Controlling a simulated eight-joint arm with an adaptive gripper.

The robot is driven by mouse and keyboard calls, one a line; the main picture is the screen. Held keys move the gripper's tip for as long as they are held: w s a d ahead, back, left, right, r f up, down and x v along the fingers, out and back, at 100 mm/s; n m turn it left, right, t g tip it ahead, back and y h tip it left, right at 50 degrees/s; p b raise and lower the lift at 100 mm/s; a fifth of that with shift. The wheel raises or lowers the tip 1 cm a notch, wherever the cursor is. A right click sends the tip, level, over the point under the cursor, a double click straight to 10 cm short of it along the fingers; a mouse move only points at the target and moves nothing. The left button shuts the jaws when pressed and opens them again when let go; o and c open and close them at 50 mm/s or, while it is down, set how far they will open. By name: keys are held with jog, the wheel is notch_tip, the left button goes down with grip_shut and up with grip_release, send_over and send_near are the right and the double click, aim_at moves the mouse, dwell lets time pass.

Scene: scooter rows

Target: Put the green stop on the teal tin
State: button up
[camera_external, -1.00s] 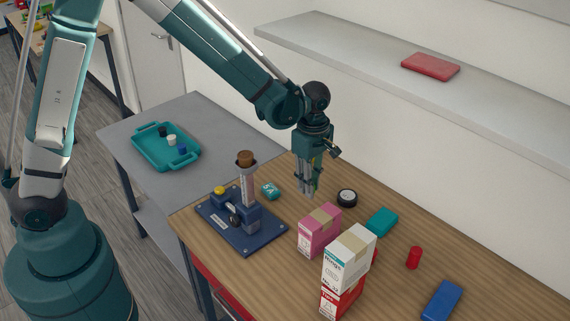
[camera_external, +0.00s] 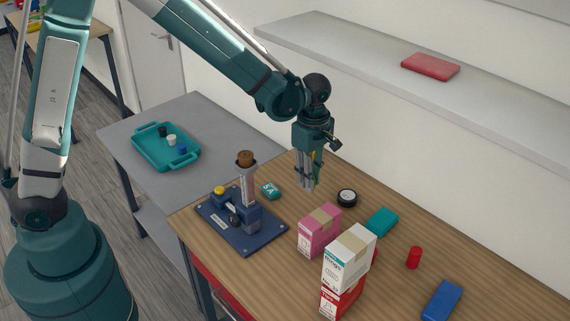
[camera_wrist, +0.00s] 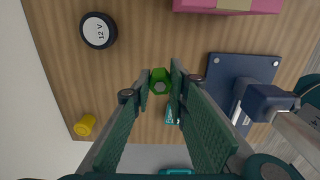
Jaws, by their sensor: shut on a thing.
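My gripper (camera_external: 309,186) hangs above the wooden table, behind the pink box. In the wrist view my gripper (camera_wrist: 161,84) is shut on the green stop (camera_wrist: 160,80), a small green piece with a hexagonal centre. In the external view the stop is mostly hidden by the fingers. The teal tin (camera_external: 381,222) appears to be the plain teal block lying on the table, right of my gripper and behind the white box. It is apart from the gripper and nothing lies on it.
A black 12 V puck (camera_external: 347,198), pink box (camera_external: 319,231), white box (camera_external: 349,258) on a red one, red cylinder (camera_external: 414,258) and blue block (camera_external: 442,300) stand around. A blue fixture (camera_external: 241,226) and small lettered teal piece (camera_external: 270,190) are left. A yellow cylinder (camera_wrist: 85,125) lies nearby.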

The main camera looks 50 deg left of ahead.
jog(key=s+a+r, duration=0.1)
jog(key=s+a, duration=0.1)
jog(key=a, duration=0.5)
jog(key=s+a+r+m, duration=0.1)
jog(key=s+a+r, duration=0.1)
jog(key=a, duration=0.5)
jog(key=shift+f, duration=0.1)
send_over(271, 188)
jog(key=shift+f, duration=2.85)
jog(key=shift+f, duration=0.1)
jog(key=shift+f, duration=2)
jog(key=shift+f, duration=0.15)
jog(key=o, duration=0.7)
